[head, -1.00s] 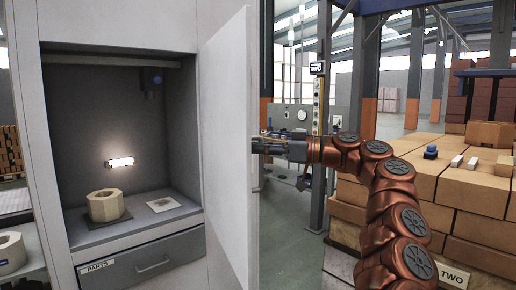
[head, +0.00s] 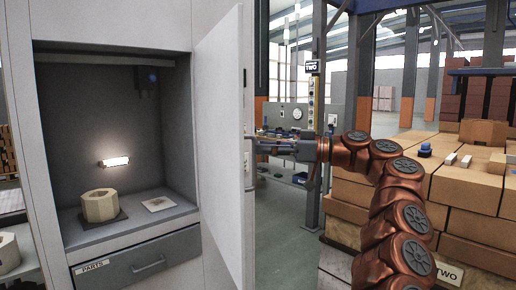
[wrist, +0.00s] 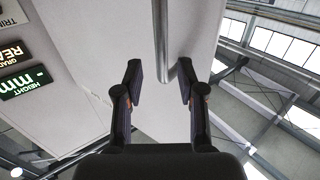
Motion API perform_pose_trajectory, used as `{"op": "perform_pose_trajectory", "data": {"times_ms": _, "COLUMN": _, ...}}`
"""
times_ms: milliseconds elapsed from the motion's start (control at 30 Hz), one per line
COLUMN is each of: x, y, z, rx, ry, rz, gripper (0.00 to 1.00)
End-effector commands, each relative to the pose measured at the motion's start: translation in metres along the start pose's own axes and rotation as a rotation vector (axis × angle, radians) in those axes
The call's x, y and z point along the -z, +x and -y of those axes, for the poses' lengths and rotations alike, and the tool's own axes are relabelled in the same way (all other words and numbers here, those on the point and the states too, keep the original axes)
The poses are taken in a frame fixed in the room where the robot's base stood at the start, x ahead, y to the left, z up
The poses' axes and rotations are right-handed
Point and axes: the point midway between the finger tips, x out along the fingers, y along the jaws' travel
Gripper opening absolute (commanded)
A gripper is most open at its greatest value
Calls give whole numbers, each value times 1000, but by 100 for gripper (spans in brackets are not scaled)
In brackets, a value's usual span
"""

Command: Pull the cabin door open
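The cabin door (head: 220,150) is a pale panel that stands swung open to the right of the lit cabin, its inner face towards me. My gripper (head: 258,146) is at the door's outer side, near its free edge; the door partly hides its tips. In the wrist view, the door's outer face (wrist: 100,50) fills much of the picture. My gripper's fingers (wrist: 160,82) are apart, with gaps showing, and are not closed on the bar.
The cabin holds a pale hexagonal nut (head: 100,205) on a dark plate, and a lit lamp (head: 114,162). A drawer labelled PARTS (head: 140,262) lies below. Stacked cartons (head: 465,190) stand to the right, close to my arm.

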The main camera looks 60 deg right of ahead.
Motion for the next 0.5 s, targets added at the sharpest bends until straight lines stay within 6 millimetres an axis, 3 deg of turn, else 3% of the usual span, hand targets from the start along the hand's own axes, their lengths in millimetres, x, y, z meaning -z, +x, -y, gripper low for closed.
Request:
{"op": "perform_pose_trajectory", "data": {"times_ms": 300, "x": 1, "y": -32, "z": 0, "rx": 1, "ry": -2, "rz": -3, "gripper": 39}}
{"op": "perform_pose_trajectory", "data": {"times_ms": 500, "x": 0, "y": -41, "z": 1, "rx": 3, "ry": -1, "rz": 1, "gripper": 39}}
